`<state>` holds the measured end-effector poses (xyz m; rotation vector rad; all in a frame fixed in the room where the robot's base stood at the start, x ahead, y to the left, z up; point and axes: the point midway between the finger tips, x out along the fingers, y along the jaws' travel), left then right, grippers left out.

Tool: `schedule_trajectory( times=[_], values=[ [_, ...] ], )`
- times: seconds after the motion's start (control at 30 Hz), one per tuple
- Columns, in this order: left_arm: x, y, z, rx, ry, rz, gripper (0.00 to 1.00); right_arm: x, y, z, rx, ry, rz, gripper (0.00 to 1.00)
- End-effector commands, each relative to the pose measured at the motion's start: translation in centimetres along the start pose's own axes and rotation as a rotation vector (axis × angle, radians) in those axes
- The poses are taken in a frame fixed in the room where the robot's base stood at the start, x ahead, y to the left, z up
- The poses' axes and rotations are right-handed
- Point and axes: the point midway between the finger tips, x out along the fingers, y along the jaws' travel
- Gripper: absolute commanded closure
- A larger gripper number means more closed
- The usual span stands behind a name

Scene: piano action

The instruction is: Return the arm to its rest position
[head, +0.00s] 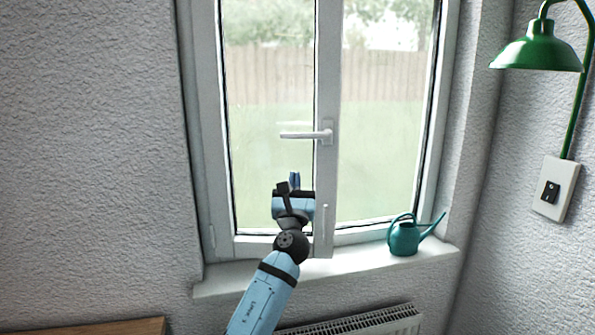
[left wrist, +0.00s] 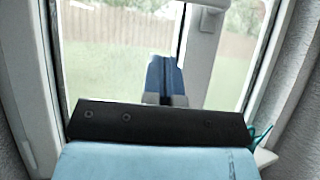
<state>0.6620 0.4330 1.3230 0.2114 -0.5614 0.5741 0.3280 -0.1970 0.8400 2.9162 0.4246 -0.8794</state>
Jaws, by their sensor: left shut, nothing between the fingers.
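My left arm reaches up from the bottom of the head view in front of the window. Its gripper (head: 294,180) is shut and empty, a little below the white window handle (head: 307,134). In the left wrist view the blue fingers of the gripper (left wrist: 164,78) are together, with the window glass behind them. I cannot tell the exact gap between fingers and window. My right gripper is not in view.
A teal watering can (head: 404,238) stands on the white sill (head: 350,262), right of my arm. A radiator (head: 365,322) is below. A green lamp (head: 538,50) and a switch (head: 553,190) are on the right wall. A wooden surface (head: 100,328) shows at bottom left.

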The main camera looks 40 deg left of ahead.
Motion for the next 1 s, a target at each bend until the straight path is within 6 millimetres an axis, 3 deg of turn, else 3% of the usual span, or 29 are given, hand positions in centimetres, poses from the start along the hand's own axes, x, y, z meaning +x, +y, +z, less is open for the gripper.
schedule_trajectory(
  times=[0.03, 0.2, 0.53, 0.67, 0.77, 0.83, 1.0],
  values=[
    [-1.3, 0.0, -0.3, 0.0, 0.002, -0.001, 1.0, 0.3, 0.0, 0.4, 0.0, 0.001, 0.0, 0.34],
    [-3.8, -0.1, -0.1, 0.0, 0.0, 0.0, 1.0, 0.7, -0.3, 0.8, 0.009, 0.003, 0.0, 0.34],
    [-4.9, -0.1, 0.1, 0.0, 0.0, 0.001, 1.0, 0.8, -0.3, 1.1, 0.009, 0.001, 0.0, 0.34],
    [-6.1, -0.6, -1.2, -0.08, 0.042, -0.026, 1.0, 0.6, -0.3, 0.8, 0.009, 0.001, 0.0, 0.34],
    [-9.2, -1.6, -4.2, -0.296, 0.154, -0.077, 1.0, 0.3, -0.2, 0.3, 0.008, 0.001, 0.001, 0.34],
    [-12.8, -2.6, -6.9, -0.527, 0.283, -0.103, 1.0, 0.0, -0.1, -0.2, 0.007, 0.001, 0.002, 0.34],
    [-24.3, -4.2, -12.9, -1.157, 0.677, -0.02, 1.0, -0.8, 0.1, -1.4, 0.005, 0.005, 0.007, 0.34]
  ],
)
